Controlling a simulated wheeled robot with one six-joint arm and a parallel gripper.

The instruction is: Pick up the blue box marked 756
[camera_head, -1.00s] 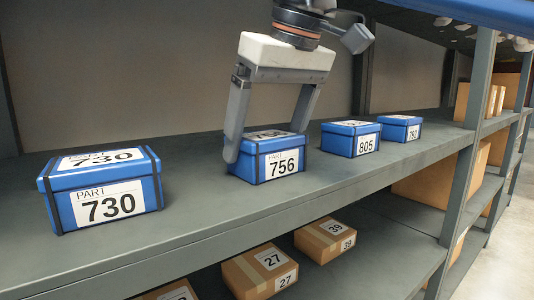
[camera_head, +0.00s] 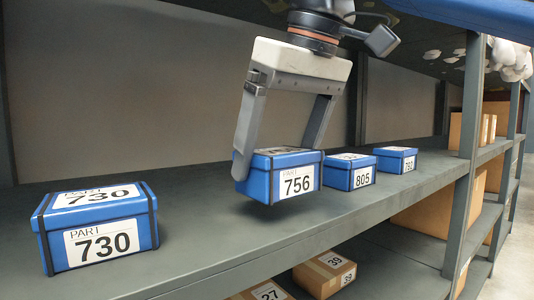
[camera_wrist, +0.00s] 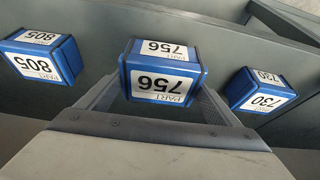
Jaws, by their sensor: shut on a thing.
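The blue box marked 756 (camera_head: 298,182) has a white label on its front and top and dark corner edges. My gripper (camera_head: 278,160) is shut on it, one finger at its left side and the other at its right side, partly hidden behind it. The box hangs a little above the grey shelf, with a shadow below it. In the wrist view the 756 box (camera_wrist: 160,75) sits between the two fingers, its labels upside down.
The blue box 730 (camera_head: 98,228) stands to the left on the shelf (camera_head: 200,260). Blue boxes 805 (camera_head: 350,172) and 792 (camera_head: 396,160) stand close to the right. A grey post (camera_head: 464,150) is farther right. Brown cartons (camera_head: 325,272) lie on the lower shelf.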

